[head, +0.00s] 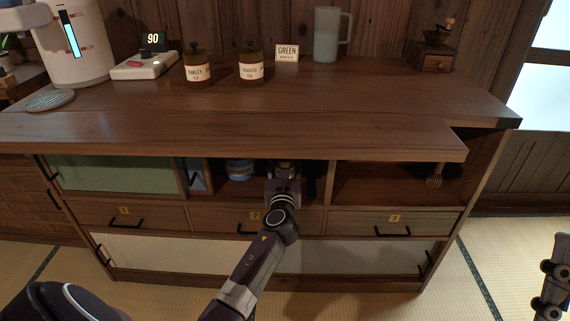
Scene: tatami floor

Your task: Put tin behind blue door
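The blue door (196,176) is a narrow strip of blue panel showing beside the green door, at the left of the cabinet's open middle compartment. My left gripper (284,170) reaches into the right part of that compartment, under the counter. Its fingers are small and shadowed, and I cannot tell whether they hold anything. Two brown lidded tea containers stand on the counter, one labelled barley (197,70) and one hojicha (251,68). I cannot pick out any other tin. My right gripper (550,290) is only partly in view at the lower right edge, away from the cabinet.
A blue rounded object (239,168) sits in the middle compartment, left of my gripper. A whisk (435,176) is in the open right compartment. Numbered drawers (255,218) lie below. A "GREEN" sign (287,52), pitcher (327,35), scale (146,66) and grinder (434,55) stand on the counter.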

